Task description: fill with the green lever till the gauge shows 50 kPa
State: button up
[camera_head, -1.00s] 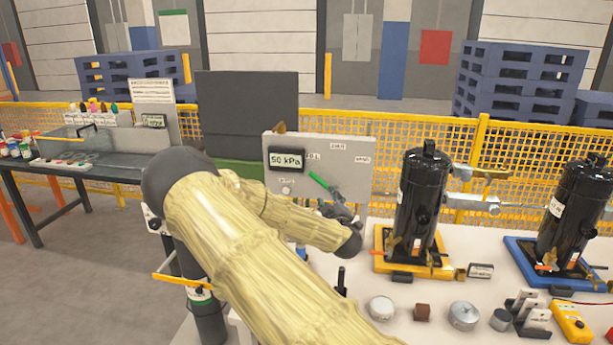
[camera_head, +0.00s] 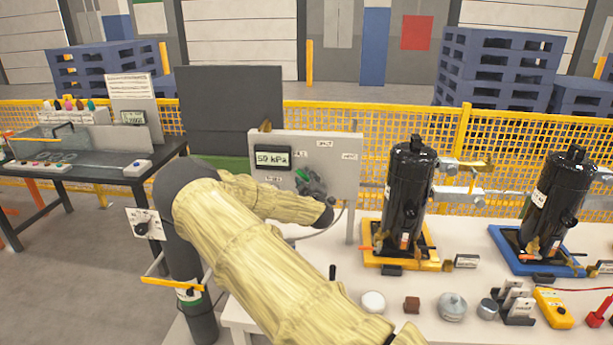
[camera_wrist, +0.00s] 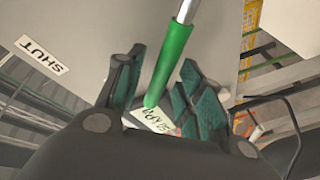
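The gauge (camera_head: 272,158) on the grey panel (camera_head: 335,160) shows a figure in the fifties or at 50 kPa; its last digit is blurred. The green lever (camera_head: 302,176) is on the panel, right of and below the gauge, largely hidden by my gripper (camera_head: 312,185). In the wrist view, the lever's green handle (camera_wrist: 170,60) lies between the two fingers of my gripper (camera_wrist: 160,95). The fingers stand apart around it, and I see no firm grip. A SHUT label (camera_wrist: 41,54) is at the left there.
A black compressor (camera_head: 408,190) stands on a yellow base right of the panel, with another (camera_head: 555,200) on a blue base beyond. Small parts and a yellow meter (camera_head: 553,307) lie along the table front. A gas cylinder (camera_head: 193,315) stands left of the table.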

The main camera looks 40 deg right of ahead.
jog(key=shift+w+d, duration=0.25)
jog(key=shift+w, duration=0.3)
grip_shut()
